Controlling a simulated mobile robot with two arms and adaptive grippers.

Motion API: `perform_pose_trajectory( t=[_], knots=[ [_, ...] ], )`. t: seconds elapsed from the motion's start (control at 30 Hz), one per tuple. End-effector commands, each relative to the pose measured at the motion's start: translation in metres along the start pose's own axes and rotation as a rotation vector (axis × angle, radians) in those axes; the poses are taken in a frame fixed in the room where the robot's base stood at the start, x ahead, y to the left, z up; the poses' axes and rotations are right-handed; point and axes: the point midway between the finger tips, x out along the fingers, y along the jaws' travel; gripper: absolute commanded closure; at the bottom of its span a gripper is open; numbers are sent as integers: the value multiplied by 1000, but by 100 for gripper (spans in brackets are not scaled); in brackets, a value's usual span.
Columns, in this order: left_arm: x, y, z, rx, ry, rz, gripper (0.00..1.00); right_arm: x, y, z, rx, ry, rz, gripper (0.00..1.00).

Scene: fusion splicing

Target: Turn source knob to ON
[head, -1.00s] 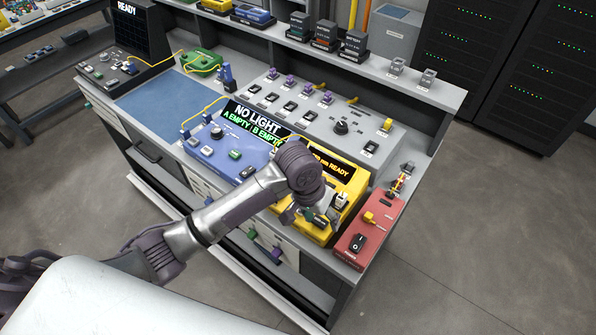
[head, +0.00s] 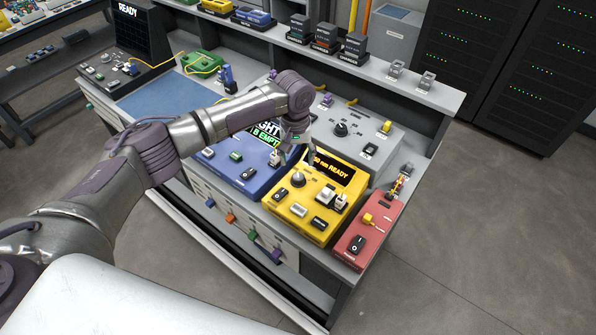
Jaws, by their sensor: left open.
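The yellow box (head: 283,212) has a lit display (head: 333,168) whose visible part reads "nm READY". A round dark knob (head: 298,180) sits on its top, near the left side. I cannot read any ON or OFF marks by it. My left gripper (head: 292,155) is open and empty, pointing down just above and behind this knob, near the seam between the yellow box and the blue box (head: 222,167). No contact with the knob shows. My left arm covers much of the blue box and part of its display. My right gripper is out of view.
A grey panel (head: 380,150) with a black knob (head: 341,129) stands behind. A red box (head: 368,243) with a black rocker switch (head: 357,244) is at right. Chargers (head: 325,36) line the back shelf. A blue mat (head: 160,100) is at left.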

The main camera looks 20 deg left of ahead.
Motion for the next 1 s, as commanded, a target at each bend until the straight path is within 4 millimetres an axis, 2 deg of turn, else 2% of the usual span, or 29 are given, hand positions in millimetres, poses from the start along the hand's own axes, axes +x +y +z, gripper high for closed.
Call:
perform_pose_trajectory(
  t=[0.2,0.33,0.5,0.77,0.87,1.0],
  knots=[
    [44,0,1,-1,-2,-2,38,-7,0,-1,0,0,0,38],
    [61,0,0,1,-1,-1,38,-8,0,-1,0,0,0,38],
    [71,0,0,1,2,1,38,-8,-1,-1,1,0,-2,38],
    [72,0,0,2,2,1,38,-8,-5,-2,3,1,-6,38],
    [72,0,0,2,1,1,52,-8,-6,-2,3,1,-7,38],
    [72,0,0,1,1,1,75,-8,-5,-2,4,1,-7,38]
  ],
)
